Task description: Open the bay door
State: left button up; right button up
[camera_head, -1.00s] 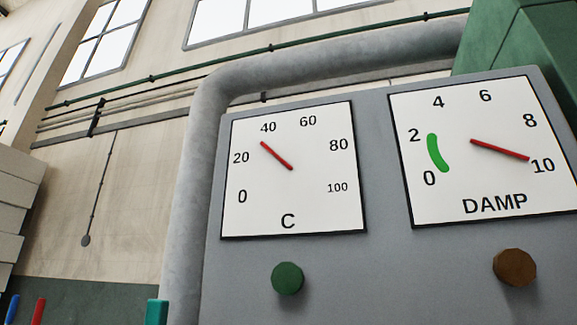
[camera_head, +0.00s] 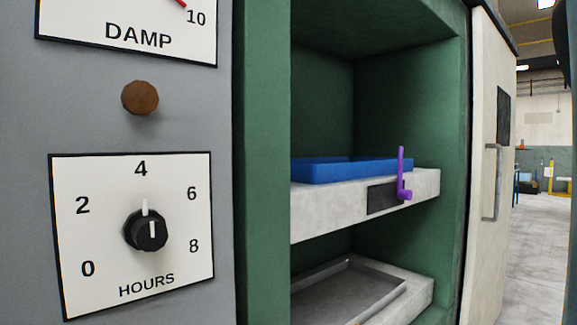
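A green bay (camera_head: 455,130) stands with its front uncovered, so its inside shows. A cream door-like panel (camera_head: 485,130) with a long upright handle (camera_head: 491,182) and a dark plate (camera_head: 503,118) is at the bay's right edge. I cannot tell for sure whether it is the bay's door or how it is hinged. Neither of my grippers is in view.
A shelf (camera_head: 335,211) holds a blue tray (camera_head: 350,170) and has a purple lever (camera_head: 402,180) in front. A grey tray (camera_head: 345,295) lies below. Left, a grey panel has an HOURS dial (camera_head: 146,229) and a brown knob (camera_head: 140,97). Open floor (camera_head: 545,240) shows at right.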

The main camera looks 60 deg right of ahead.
aim_at(494, 64)
jog(key=z, duration=3.05)
jog(key=i+u, duration=0.1)
jog(key=u, duration=0.65)
jog(key=i+l+u, duration=0.45)
jog(key=l+u, duration=0.2)
jog(key=l, duration=0.15)
jog(key=i+l+u, duration=0.25)
jog(key=k+l, duration=0.1)
